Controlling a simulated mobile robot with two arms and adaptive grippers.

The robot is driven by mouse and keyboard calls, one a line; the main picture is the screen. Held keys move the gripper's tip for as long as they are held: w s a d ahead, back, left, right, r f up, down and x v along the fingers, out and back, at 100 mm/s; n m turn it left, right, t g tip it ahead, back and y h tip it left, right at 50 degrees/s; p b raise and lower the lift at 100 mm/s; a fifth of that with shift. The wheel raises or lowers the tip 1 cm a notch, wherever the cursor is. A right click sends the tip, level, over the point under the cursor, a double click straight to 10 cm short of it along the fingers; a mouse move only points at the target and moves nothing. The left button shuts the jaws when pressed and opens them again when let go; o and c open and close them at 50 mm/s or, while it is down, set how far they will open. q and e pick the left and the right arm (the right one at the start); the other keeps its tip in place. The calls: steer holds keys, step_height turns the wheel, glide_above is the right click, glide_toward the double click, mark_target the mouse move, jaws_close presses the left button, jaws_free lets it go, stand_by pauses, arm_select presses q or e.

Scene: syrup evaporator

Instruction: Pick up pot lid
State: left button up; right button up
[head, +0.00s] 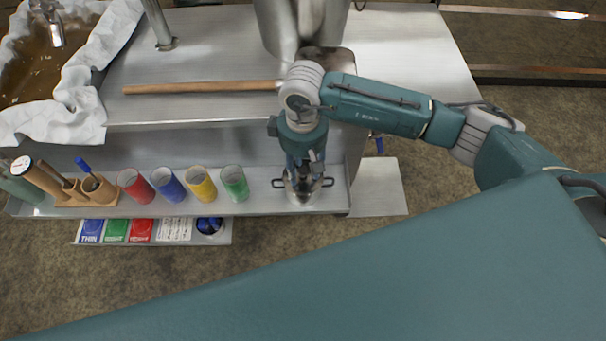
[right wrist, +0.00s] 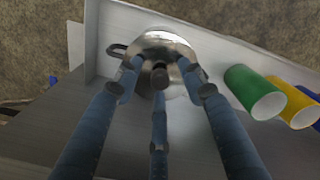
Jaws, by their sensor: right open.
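The pot lid (right wrist: 160,45) is a shiny metal dome with a dark knob (right wrist: 160,76) in the right wrist view. It sits on a small metal pot (head: 303,197) with two side handles, at the right end of the lower shelf. My right gripper (head: 303,177) points down over the pot and hides most of the lid in the head view. In the right wrist view its three fingers (right wrist: 159,82) are spread around the knob, open. I cannot tell whether any finger touches the lid. My left gripper is not in view.
Green (head: 234,183), yellow (head: 201,185), blue (head: 168,186) and red (head: 136,187) cups stand in a row left of the pot. A wooden holder (head: 85,193) is farther left. A wooden stick (head: 205,87) lies on the upper metal surface (head: 220,55). The shelf (head: 262,203) has a raised edge.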

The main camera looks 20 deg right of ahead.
jaws_close()
